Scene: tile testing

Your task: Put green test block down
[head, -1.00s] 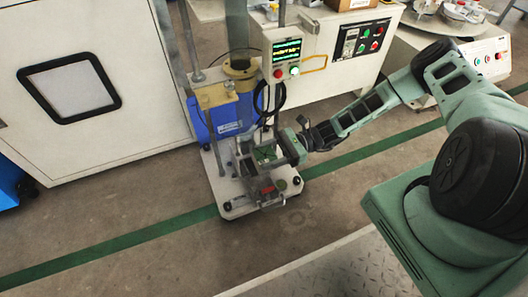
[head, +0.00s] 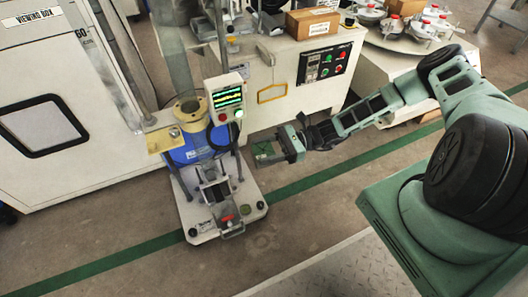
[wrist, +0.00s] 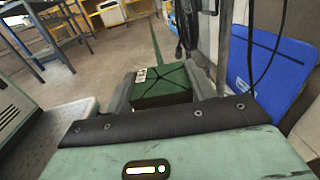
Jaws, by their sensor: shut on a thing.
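The green test block (head: 264,154) is in my gripper (head: 272,149), to the right of the test machine (head: 249,188) in the head view. In the wrist view the block (wrist: 165,88) sits between the two grey fingers of my gripper (wrist: 165,95). Its top has dark crossing lines and a small white label. The fingers are shut on its sides. The block appears held in the air, clear of the machine; its underside is hidden.
A white cabinet with a control panel (head: 328,64) stands behind my gripper and carries a cardboard box (head: 312,22). A blue part (head: 200,146) stands on the test machine. A large white cabinet (head: 70,165) is at left. Floor with a green stripe (head: 330,163) lies open at right.

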